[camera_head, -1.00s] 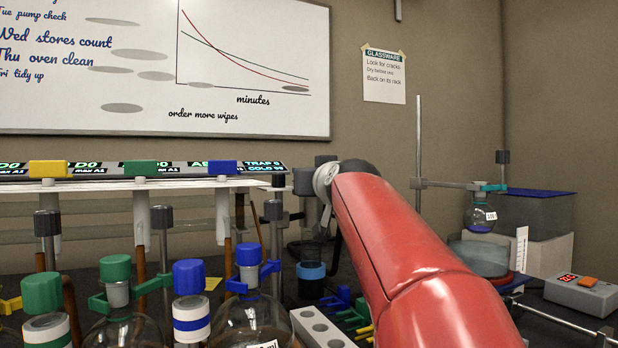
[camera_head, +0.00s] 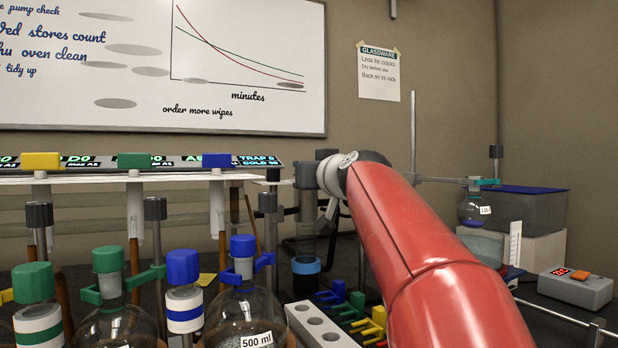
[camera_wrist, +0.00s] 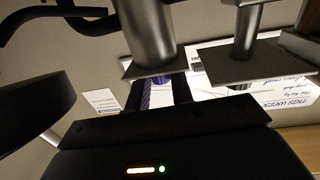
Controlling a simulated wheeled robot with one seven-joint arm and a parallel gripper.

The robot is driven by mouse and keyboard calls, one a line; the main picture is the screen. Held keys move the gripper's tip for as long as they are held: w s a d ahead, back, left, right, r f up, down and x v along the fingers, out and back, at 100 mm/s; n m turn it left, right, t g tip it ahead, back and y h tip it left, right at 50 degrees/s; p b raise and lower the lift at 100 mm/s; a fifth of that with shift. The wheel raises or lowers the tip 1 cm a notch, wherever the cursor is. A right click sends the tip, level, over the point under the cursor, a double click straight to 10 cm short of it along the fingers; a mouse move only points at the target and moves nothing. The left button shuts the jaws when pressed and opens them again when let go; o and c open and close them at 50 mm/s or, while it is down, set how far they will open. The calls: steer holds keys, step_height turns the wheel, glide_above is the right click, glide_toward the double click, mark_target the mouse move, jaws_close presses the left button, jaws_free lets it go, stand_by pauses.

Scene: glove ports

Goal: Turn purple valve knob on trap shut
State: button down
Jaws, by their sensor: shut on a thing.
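A purple ridged knob (camera_wrist: 147,98) shows in the wrist view between the dark fingers of my gripper (camera_wrist: 158,90). My gripper is shut on it, and the fingers hide most of it. In the head view my red arm reaches to a clear upright cylinder with a blue band (camera_head: 306,266), which looks like the trap. The knob and my fingertips cannot be made out in the head view. How far the knob is turned cannot be told.
Capped flasks and bottles, one with a blue cap (camera_head: 183,267), stand at front left. A white shelf (camera_head: 100,180) runs behind them. A block with holes (camera_head: 322,327) is below my arm. A control box (camera_head: 575,289) is at the right.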

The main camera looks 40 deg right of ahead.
steer(key=shift+d+r+n+t+y+p, duration=0.15)
steer(key=shift+n+y+p, duration=0.35)
steer(key=shift+y, duration=0.25)
steer(key=shift+d+f+n+t+y+p, duration=0.15)
steer(key=shift+n+y+p, duration=0.3)
steer(key=shift+y, duration=0.3)
steer(key=shift+n+y+p, duration=0.35)
steer(key=shift+n+y, duration=0.3)
steer(key=shift+y, duration=0.35)
steer(key=shift+d, duration=0.1)
steer(key=c, duration=1.2)
jaws_free()
steer(key=shift+s, duration=0.1)
steer(key=s+b, duration=0.2)
steer(key=s, duration=0.5)
steer(key=shift+s+b, duration=0.4)
steer(key=shift+c, duration=0.3)
